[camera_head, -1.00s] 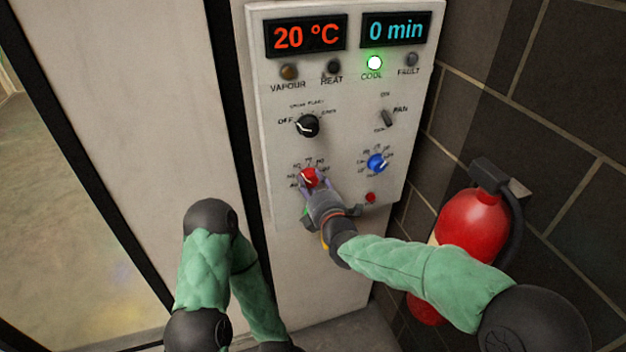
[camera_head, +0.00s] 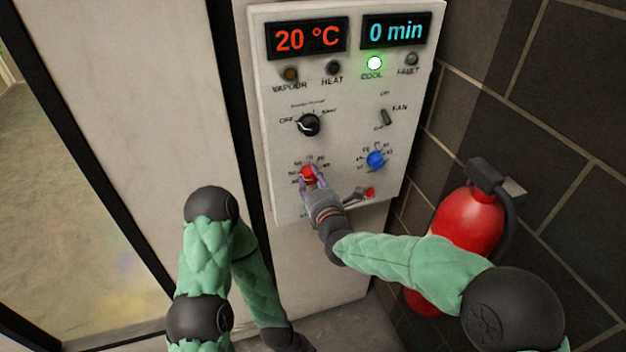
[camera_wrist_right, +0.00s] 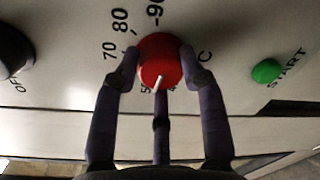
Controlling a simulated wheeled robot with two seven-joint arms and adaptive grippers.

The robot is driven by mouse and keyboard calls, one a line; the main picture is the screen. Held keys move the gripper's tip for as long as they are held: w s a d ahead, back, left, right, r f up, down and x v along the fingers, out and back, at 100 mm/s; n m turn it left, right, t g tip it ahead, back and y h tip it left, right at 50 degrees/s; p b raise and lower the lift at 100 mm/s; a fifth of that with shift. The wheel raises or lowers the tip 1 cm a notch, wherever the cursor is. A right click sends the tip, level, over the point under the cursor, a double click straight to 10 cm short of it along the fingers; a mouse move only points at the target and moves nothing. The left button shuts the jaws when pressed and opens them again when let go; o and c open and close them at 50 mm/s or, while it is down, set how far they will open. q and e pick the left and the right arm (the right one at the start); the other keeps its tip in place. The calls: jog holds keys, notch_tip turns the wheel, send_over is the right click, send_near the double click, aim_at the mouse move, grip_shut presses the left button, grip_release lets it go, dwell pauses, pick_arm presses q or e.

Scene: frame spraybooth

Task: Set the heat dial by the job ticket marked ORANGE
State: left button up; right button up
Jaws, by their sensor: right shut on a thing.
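The red heat dial (camera_head: 308,172) is at the lower left of the control panel (camera_head: 350,150). It also shows in the right wrist view (camera_wrist_right: 160,58), with a white pointer toward the bottom of that picture. Scale marks 70, 80 and 90 show on the left and top; the marks near the pointer are partly hidden by my fingers. My right gripper (camera_head: 313,184) is shut on the dial, its fingers around the rim. My left gripper is out of view; only the left arm shows. I see no job ticket marked ORANGE.
The displays (camera_head: 306,38) read 20 °C and 0 min; the COOL lamp (camera_head: 375,63) is green. A black knob (camera_head: 308,124), FAN switch (camera_head: 385,117), blue dial (camera_head: 376,160) and red button (camera_head: 370,193) surround the dial. A green START button (camera_wrist_right: 267,70) is close. A fire extinguisher (camera_head: 468,222) hangs right.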

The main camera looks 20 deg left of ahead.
jog(key=shift+f, duration=0.15)
jog(key=o, duration=1.2)
jog(key=shift+a, duration=0.1)
jog(key=shift+c, duration=0.2)
jog(key=shift+s, duration=0.1)
jog(key=v, duration=1.2)
